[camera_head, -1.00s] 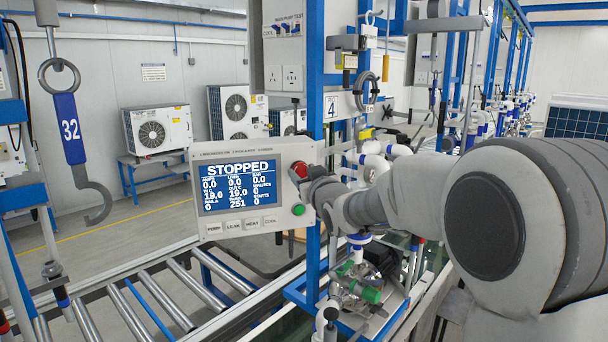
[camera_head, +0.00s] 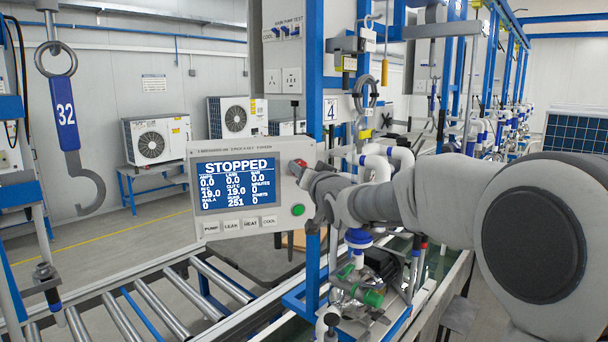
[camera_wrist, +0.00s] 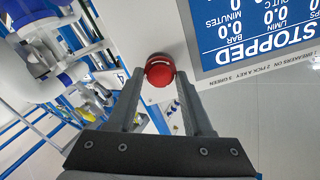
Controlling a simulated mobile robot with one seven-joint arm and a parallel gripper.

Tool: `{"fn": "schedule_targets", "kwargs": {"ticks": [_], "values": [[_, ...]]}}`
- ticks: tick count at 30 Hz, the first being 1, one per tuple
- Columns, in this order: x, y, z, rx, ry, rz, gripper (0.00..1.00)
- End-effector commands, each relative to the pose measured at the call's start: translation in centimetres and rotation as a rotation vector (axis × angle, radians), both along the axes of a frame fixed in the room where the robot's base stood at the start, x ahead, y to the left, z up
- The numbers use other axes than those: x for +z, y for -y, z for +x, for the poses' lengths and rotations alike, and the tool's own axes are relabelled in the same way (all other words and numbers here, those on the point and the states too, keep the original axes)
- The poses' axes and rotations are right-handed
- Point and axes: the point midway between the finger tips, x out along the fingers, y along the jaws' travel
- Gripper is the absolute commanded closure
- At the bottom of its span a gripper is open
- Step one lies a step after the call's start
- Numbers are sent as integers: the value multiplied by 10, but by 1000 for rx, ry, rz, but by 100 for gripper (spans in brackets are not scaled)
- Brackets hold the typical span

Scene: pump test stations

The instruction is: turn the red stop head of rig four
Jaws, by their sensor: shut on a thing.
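The red stop head (camera_wrist: 160,71) is a round red knob on the front of rig four's control box (camera_head: 225,147). In the head view the stop head (camera_head: 299,168) is partly hidden by my gripper (camera_head: 306,172). In the wrist view my gripper (camera_wrist: 159,82) has its two fingers on either side of the stop head and is shut on it. The box's screen (camera_head: 237,183) reads STOPPED. A plate with the number 4 (camera_head: 331,108) hangs on the blue post above the box.
A green button (camera_head: 298,210) and a row of keys (camera_head: 241,225) sit low on the box. Pipes and a pump (camera_head: 372,297) stand below and right of it. A roller conveyor (camera_head: 172,306) runs at lower left.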

Motion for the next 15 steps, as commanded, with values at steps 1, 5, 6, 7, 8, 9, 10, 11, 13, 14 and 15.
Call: {"fn": "schedule_targets", "kwargs": {"ticks": [1,5,6,7,8,9,10,11,13,14,15], "values": [[0,0,0,0,-4,10,100],[0,1,0,-1,-11,26,100],[0,1,0,-1,-11,28,100],[0,1,0,-1,-12,30,100],[0,1,0,-1,-12,30,100],[0,1,0,-1,-13,31,100],[0,1,0,-1,-13,31,100],[0,1,0,-1,-13,31,100],[0,1,0,-1,-12,30,100],[0,1,0,-1,-12,30,100],[0,1,0,-1,-12,30,100]]}}
